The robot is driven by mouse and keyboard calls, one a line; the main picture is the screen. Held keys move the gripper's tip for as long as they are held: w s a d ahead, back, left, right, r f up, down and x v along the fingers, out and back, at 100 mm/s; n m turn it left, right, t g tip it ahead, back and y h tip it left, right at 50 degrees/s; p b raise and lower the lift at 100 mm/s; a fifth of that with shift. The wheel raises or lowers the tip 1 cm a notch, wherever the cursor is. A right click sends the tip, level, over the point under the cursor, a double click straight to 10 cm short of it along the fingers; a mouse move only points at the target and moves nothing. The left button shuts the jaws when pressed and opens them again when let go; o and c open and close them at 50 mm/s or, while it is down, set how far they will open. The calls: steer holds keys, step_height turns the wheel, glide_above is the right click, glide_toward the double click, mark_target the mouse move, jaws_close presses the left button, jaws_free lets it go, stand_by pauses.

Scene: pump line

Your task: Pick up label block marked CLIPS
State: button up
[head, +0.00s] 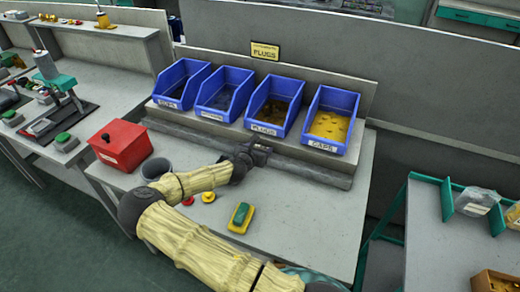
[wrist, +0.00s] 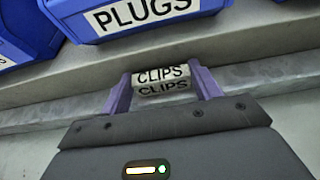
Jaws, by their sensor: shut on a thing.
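The label block (wrist: 161,86) is a small pale block with CLIPS in black letters on two faces. In the wrist view it sits between the two purple fingers of my gripper (wrist: 163,83), which are shut on it at its ends. It is at the grey ledge in front of the bins; I cannot tell whether it still touches the ledge. In the head view my gripper (head: 258,152) is at the ledge, below the PLUGS bin (head: 273,104), and the block is too small to make out. The PLUGS bin also shows in the wrist view (wrist: 75,20).
Several blue bins stand in a row on the ledge, the right one (head: 331,120) labelled CAPS. A red box (head: 120,145) and a grey cup (head: 155,168) are at the table's left. A yellow and green block (head: 241,217) lies in front. The table's right part is clear.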

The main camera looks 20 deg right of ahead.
step_height(320, 180, up, 18)
stand_by(0.5)
steer(key=shift+a, duration=0.1)
stand_by(0.4)
